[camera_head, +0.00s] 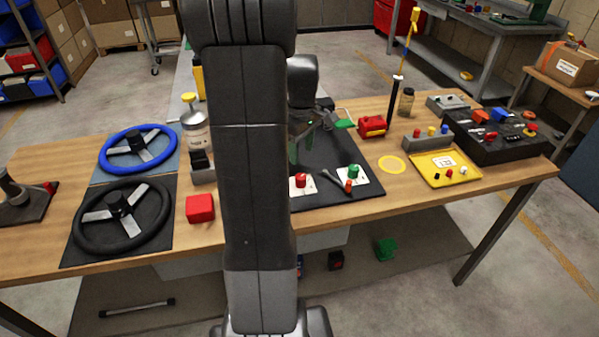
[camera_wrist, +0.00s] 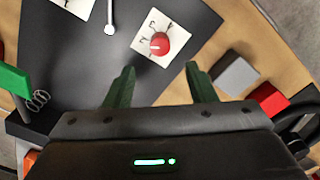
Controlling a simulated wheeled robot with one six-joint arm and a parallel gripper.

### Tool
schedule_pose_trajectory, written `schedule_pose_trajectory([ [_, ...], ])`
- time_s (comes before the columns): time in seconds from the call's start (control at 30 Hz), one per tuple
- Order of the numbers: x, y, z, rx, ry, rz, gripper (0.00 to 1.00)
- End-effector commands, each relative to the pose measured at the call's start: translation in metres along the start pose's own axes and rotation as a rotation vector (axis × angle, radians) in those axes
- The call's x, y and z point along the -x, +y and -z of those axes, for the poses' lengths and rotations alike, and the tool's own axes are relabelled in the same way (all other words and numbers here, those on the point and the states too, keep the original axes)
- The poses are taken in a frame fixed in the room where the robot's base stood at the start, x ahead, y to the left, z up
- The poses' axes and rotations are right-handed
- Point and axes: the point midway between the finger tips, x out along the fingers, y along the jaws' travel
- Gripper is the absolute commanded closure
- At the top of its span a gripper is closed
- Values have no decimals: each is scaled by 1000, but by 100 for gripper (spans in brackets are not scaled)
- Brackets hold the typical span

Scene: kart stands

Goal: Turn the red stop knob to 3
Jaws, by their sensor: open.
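The red stop knob (camera_head: 300,180) is a round cap on a white card (camera_head: 297,191) on the dark mat. In the wrist view the red knob (camera_wrist: 160,43) has a pale mark pointing toward the lower left. In the head view my arm hides part of the mat, and the gripper (camera_head: 297,150) shows behind the knob.
A red block (camera_head: 200,208) lies left of my arm. Two steering wheels (camera_head: 137,149) lie further left. A yellow tray (camera_head: 462,178) stands right.

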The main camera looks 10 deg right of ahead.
Motion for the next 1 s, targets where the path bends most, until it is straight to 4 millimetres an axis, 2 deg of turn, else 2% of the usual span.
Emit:
schedule_pose_trajectory([
  [0.03, -12, -1, -1, 0, -4, 5, 49],
  [0.2, -49, -1, -1, 0, -4, 5, 49],
  [0.43, -84, -1, 0, -1, -2, 3, 49],
  [0.6, -94, 0, 0, -1, 0, 0, 49],
  [0.87, -96, 0, 0, -1, 0, 0, 49],
  [0.9, -96, 0, 0, -1, 0, 0, 51],
  [1.0, -96, 0, 0, -1, 0, 0, 71],
])
